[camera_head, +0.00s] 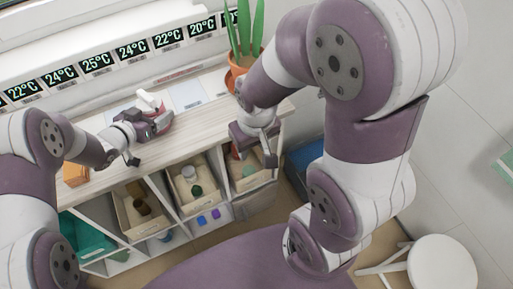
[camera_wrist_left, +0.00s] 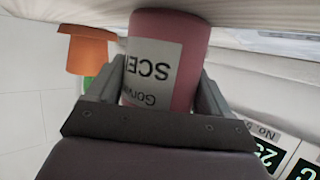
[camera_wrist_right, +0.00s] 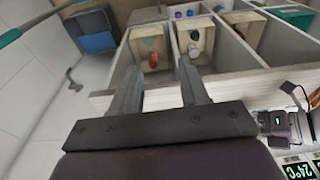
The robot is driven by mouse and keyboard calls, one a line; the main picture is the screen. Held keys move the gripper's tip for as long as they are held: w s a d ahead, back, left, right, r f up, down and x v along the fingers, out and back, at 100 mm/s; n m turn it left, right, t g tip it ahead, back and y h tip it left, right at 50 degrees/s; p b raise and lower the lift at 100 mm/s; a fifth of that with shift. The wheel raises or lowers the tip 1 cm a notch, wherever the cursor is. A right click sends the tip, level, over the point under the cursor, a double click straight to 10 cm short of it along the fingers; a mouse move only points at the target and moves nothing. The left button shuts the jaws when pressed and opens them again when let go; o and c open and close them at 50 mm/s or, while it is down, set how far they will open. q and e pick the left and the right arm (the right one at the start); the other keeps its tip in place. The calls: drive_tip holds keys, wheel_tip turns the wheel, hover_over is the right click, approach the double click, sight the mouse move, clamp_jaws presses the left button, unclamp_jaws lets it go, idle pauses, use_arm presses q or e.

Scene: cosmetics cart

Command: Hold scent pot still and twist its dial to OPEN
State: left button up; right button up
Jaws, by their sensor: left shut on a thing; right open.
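The scent pot (camera_wrist_left: 185,35) is a pink cylinder with a white label, seen upside down in the left wrist view. My left gripper (camera_wrist_left: 160,90) is shut around its sides, one finger on each side. In the head view, my left gripper (camera_head: 152,118) is over the counter top and hides most of the pot. The dial cannot be made out in any view. My right gripper (camera_head: 262,148) is open near the counter's right front edge, apart from the pot. In the right wrist view, nothing lies between the fingers of my right gripper (camera_wrist_right: 158,82).
The counter (camera_head: 185,135) has compartments below with open bins (camera_head: 128,222) holding small items. A plant in an orange pot (camera_head: 236,76) stands at the back right. An orange box (camera_head: 75,174) is at the left. A white stool (camera_head: 442,265) and blue bin (camera_head: 303,158) are to the right.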

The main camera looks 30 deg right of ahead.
drive_tip(key=shift+s+d+f, duration=0.2)
drive_tip(key=shift+s, duration=0.4)
drive_tip(key=shift+c, duration=0.3)
drive_tip(key=shift+c, duration=1.1)
drive_tip(key=n+t+y, duration=0.4)
drive_tip(key=t+y, duration=0.1)
drive_tip(key=t, duration=0.6)
approach(147, 96)
drive_tip(key=x, duration=0.8)
drive_tip(key=shift+w+a+f, duration=0.25)
drive_tip(key=shift+w+f, duration=0.05)
drive_tip(key=shift+w, duration=0.3)
clamp_jaws()
